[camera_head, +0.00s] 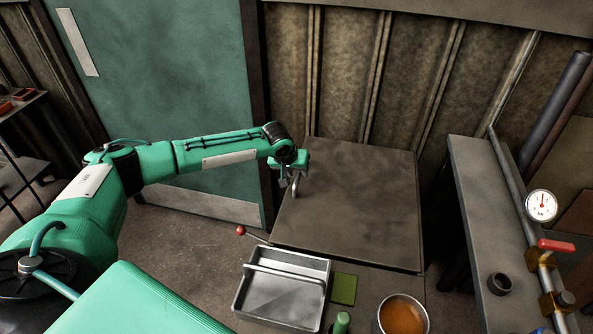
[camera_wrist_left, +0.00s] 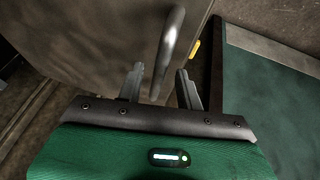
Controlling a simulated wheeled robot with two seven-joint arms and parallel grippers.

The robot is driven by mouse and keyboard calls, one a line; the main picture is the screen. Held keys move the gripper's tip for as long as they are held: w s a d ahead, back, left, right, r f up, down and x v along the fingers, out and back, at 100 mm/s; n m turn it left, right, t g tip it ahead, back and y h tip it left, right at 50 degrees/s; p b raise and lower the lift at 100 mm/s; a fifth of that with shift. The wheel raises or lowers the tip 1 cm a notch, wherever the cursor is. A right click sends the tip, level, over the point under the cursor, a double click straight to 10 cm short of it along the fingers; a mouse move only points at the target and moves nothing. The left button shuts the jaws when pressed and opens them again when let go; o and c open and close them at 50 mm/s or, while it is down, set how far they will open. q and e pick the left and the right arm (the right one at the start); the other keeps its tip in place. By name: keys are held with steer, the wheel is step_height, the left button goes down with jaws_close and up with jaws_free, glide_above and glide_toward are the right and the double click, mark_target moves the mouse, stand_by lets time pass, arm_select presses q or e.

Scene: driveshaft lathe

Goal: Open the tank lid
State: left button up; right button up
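The tank lid (camera_head: 350,205) is a large dark flat square panel, lying closed in the middle of the head view. It also shows in the left wrist view (camera_wrist_left: 100,40). A curved metal handle (camera_head: 295,187) stands at its left edge. My left gripper (camera_head: 290,183) is at this handle. In the left wrist view the gripper (camera_wrist_left: 160,85) has its two fingers apart, with the handle (camera_wrist_left: 170,45) between them. I see a gap on the right side of the handle, so it is not clamped. My right gripper is not in view.
A metal tray (camera_head: 283,290), a green pad (camera_head: 343,289) and a bowl of orange-brown liquid (camera_head: 402,316) sit in front of the lid. A red-knobbed lever (camera_head: 241,230) is near its front left corner. A bench with a pressure gauge (camera_head: 541,205) stands at right.

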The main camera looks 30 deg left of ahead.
arm_select(q)
steer(key=shift+f, duration=0.1)
jaws_close()
steer(key=shift+w, duration=0.1)
